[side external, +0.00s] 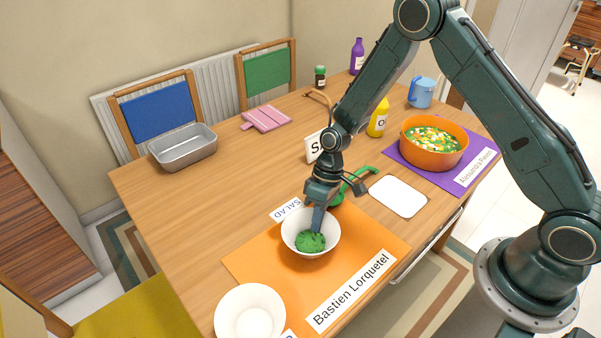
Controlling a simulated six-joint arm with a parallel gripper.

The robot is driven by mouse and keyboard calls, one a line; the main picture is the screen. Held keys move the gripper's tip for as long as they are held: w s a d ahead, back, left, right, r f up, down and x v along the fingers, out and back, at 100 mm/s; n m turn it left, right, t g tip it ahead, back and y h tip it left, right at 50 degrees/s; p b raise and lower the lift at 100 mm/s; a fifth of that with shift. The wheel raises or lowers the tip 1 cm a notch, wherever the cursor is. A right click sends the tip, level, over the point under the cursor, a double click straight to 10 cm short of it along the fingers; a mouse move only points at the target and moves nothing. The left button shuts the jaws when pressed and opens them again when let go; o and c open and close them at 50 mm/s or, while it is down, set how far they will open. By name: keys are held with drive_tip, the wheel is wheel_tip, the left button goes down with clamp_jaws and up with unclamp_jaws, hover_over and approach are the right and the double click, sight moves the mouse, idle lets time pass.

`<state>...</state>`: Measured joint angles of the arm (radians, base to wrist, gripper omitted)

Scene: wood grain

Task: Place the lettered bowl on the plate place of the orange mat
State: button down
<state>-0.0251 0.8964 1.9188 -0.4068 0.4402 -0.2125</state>
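A white bowl (291,228) with something green in it stands on the orange mat (375,232), toward its upper left part. A white label reading SALAD (285,209) lies at the bowl's far left side. A second white bowl (250,312), which looks empty, stands at the mat's lower left corner, with a partly cut-off label (288,334) beside it. The mat carries a name strip reading Bastien Lorquetel (348,288). My gripper (317,222) points down at the first bowl, its fingers overlapping the bowl's far right rim and inside. Whether they grip the rim is unclear.
A purple mat (478,172) holds an orange pot (433,160) of food. A white board (398,196), green-handled item (361,173), standing card (313,147) and yellow bottle (377,122) are near my arm. A metal tin (184,150) stands far left. The table's left middle is clear.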

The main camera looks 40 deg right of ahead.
drive_tip(key=shift+f, duration=0.25)
drive_tip(key=c, duration=2.1)
unclamp_jaws()
drive_tip(key=shift+f, duration=0.1)
drive_tip(key=o, duration=0.5)
drive_tip(key=shift+c, duration=0.2)
drive_tip(key=v, duration=1.2)
drive_tip(key=shift+r, duration=0.25)
